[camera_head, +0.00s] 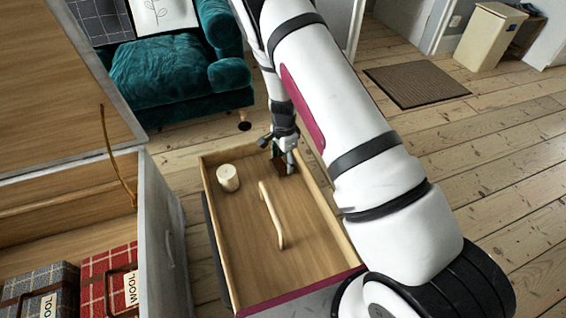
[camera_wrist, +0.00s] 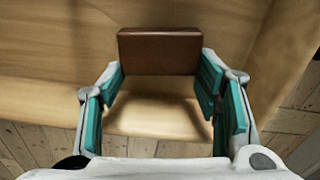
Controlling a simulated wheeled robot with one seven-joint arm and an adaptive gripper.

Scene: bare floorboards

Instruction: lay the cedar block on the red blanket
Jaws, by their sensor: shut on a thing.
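The cedar block is a small reddish-brown block (camera_wrist: 160,52) held between the fingertips of my gripper (camera_wrist: 160,80) in the wrist view. In the head view my gripper (camera_head: 284,152) points down at the far right corner of a shallow wooden tray or drawer (camera_head: 245,275), and the block (camera_head: 279,166) shows dark below it, partly hidden by the fingers. I cannot tell whether the block touches the tray floor. The red blanket (camera_head: 98,268), checked and with a "WOOL" label, lies folded in the open chest at the lower left.
A grey checked blanket (camera_head: 38,292) lies left of the red one. The chest's raised lid (camera_head: 60,80) and front wall (camera_head: 165,235) stand around them. A cream candle (camera_head: 228,178) and a pale wooden bar (camera_head: 271,215) are in the tray. A teal armchair (camera_head: 165,75) stands behind.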

